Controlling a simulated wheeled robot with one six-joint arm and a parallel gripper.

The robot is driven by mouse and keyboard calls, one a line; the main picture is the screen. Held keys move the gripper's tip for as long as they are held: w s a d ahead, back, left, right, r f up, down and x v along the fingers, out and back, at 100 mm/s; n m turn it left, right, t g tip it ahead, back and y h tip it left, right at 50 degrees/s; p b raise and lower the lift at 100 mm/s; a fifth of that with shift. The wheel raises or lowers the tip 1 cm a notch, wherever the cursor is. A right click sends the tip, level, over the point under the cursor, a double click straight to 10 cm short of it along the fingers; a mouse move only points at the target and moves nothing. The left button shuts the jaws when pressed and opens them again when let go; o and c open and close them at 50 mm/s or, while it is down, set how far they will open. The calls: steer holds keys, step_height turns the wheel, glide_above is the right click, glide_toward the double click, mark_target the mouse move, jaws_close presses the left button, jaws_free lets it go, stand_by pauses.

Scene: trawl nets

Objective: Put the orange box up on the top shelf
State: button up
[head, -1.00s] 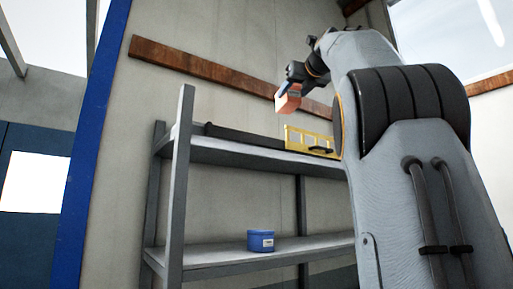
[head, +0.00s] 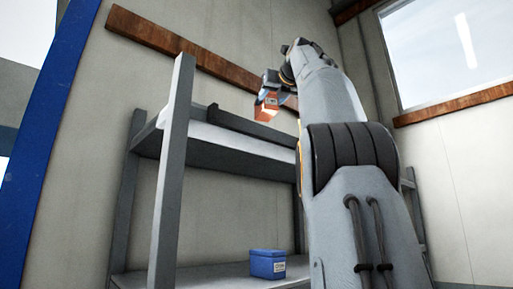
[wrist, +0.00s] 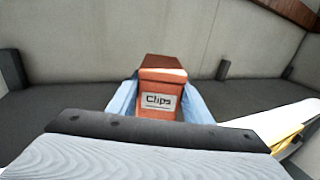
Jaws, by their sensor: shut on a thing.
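The orange box (head: 267,106) is held in my gripper (head: 268,92), above the level of the top shelf (head: 235,150) in the head view. In the wrist view the orange box (wrist: 159,95) carries a white label reading "Clips". The blue fingers of my gripper (wrist: 158,100) are shut on its two sides. The grey shelf surface (wrist: 60,105) spreads out behind and around the box there. I cannot tell how large the gap is between the box and the shelf.
A blue container (head: 267,263) stands on the lower shelf. A grey upright post (head: 171,170) rises at the shelf's front left. The top shelf around the box looks clear.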

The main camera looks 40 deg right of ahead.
steer(key=shift+w, duration=0.15)
steer(key=shift+f, duration=0.25)
steer(key=shift+a+f, duration=0.1)
steer(key=shift+f, duration=4.6)
steer(key=shift+f, duration=0.1)
steer(key=o, duration=1.3)
steer(key=shift+c, duration=0.2)
steer(key=b+v, duration=0.4)
steer(key=v, duration=0.8)
